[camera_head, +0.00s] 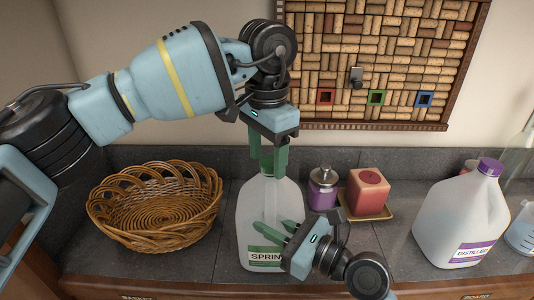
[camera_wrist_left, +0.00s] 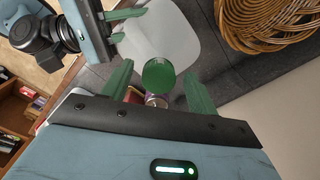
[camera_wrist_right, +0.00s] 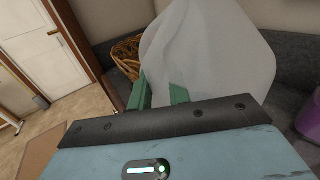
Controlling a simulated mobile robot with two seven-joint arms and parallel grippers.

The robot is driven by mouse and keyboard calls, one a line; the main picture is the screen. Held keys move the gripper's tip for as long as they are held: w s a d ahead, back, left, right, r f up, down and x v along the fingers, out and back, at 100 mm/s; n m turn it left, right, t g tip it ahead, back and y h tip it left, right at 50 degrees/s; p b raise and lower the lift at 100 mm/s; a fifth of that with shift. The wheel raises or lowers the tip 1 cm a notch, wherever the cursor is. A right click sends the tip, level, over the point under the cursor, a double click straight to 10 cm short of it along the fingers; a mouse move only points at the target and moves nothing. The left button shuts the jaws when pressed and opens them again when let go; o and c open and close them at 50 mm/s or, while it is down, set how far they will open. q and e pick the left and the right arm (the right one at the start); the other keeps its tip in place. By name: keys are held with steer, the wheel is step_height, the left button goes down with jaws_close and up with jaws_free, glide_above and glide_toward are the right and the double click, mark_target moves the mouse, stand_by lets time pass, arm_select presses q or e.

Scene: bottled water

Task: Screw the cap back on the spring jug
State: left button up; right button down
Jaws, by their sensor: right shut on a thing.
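The spring jug (camera_head: 254,215) is translucent white with a green-and-white SPRING label and stands upright on the counter. Its green cap (camera_wrist_left: 159,75) sits at the jug's mouth; I cannot tell how tightly it is seated. My left gripper (camera_head: 268,165) points down over the jug's top, its green fingers on either side of the cap. In the left wrist view, gaps show between the cap and both fingers, so it is open. My right gripper (camera_head: 277,236) is shut on the jug at its handle side, and the jug (camera_wrist_right: 215,50) fills much of the right wrist view. The exact grip is partly hidden.
A wicker basket (camera_head: 160,205) stands left of the jug. A purple jar (camera_head: 323,190) and a red candle (camera_head: 368,188) on a tray are behind right. A distilled jug (camera_head: 458,220) with a purple cap stands at the right. A cork board (camera_head: 385,60) hangs behind.

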arm_select(q)
steer(key=shift+r, duration=2.2)
steer(key=shift+o, duration=0.2)
